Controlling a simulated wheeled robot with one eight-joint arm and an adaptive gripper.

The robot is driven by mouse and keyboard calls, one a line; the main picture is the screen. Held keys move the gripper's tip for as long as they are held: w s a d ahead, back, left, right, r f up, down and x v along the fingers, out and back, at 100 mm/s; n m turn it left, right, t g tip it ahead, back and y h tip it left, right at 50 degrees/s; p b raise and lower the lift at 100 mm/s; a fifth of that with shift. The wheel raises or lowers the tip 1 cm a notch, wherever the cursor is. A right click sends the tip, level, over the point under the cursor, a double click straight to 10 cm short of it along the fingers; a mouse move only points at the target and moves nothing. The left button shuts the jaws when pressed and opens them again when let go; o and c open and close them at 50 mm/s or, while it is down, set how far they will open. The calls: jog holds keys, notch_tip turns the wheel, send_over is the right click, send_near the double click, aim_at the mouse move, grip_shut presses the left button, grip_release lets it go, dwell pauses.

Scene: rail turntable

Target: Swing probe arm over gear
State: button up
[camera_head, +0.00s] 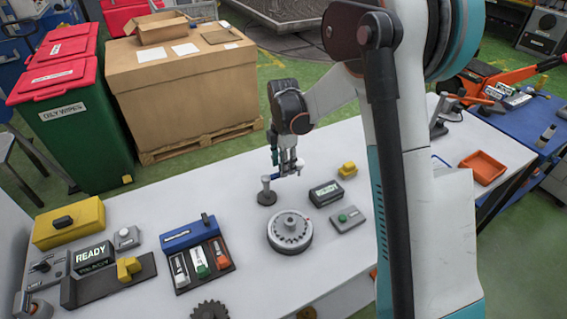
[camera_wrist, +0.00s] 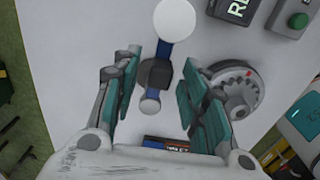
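The probe arm is a blue bar (camera_head: 277,175) on a short post with a round dark base (camera_head: 267,198). In the wrist view, the blue bar (camera_wrist: 153,92) runs between my fingers, with a large pale round end (camera_wrist: 175,19) and a smaller grey knob (camera_wrist: 150,106). My gripper (camera_head: 287,168) is over the bar; in the wrist view its teal fingers (camera_wrist: 157,92) are spread, with gaps on both sides of the bar. The grey toothed gear (camera_head: 290,231) sits in front of the post, and the probe arm is beside it, not over it. The gear also shows in the wrist view (camera_wrist: 234,88), right of my right finger.
A dark loose gear (camera_head: 210,310) lies at the front. The white table is clear behind.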

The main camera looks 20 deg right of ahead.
grip_shut()
jog(key=shift+s, duration=0.1)
jog(key=s+a+m+b, duration=0.3)
jog(key=s+a+m, duration=0.2)
jog(key=m, duration=1.3)
jog(key=shift+s, duration=1.05)
